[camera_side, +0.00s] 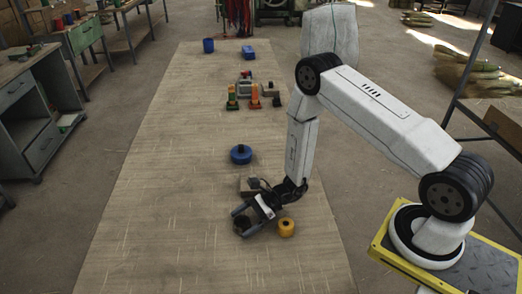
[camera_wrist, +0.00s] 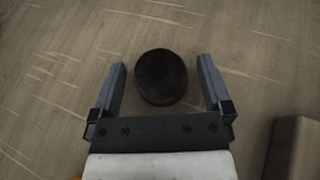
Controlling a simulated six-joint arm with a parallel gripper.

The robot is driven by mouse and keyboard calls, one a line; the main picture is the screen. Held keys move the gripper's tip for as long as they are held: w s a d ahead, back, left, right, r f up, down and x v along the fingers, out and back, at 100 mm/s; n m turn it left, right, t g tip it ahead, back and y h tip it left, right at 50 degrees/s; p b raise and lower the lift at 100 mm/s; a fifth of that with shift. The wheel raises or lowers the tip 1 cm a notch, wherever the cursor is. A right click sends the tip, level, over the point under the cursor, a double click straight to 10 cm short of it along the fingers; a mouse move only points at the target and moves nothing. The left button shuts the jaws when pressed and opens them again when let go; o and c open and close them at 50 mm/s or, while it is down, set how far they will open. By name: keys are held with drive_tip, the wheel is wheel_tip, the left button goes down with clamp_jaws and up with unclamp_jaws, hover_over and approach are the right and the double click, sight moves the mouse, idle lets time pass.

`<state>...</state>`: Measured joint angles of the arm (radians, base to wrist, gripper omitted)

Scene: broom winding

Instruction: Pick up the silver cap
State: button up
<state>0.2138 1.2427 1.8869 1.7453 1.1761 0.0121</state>
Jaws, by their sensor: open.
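A dark round cap-like object (camera_wrist: 162,78) lies on the table in the wrist view. It looks nearly black, and no clear silver colour shows. My gripper (camera_wrist: 161,66) is open, with one finger on each side of the object and a gap on both sides. In the side view my gripper (camera_side: 241,222) is low over the near part of the table, around the dark object (camera_side: 242,226), which the fingers partly hide. I cannot tell how high the fingers are above the table.
A yellow-orange roll (camera_side: 286,228) stands just right of my gripper, and a brown-grey block (camera_side: 247,187) sits behind it. A blue disc (camera_side: 241,155) lies farther back. The table's left side is clear.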

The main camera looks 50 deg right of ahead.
idle(0.5)
drive_tip(key=c, duration=1.2)
drive_tip(key=shift+r, duration=1.05)
drive_tip(key=s+r, duration=0.3)
drive_tip(key=s, duration=0.1)
drive_tip(key=s+d+r, duration=0.1)
drive_tip(key=s+r, duration=0.3)
drive_tip(key=s, duration=0.1)
drive_tip(key=s+d+r, duration=0.1)
drive_tip(key=s+r, duration=0.3)
drive_tip(key=shift+s, duration=0.4)
drive_tip(key=shift+w+d+f, duration=0.1)
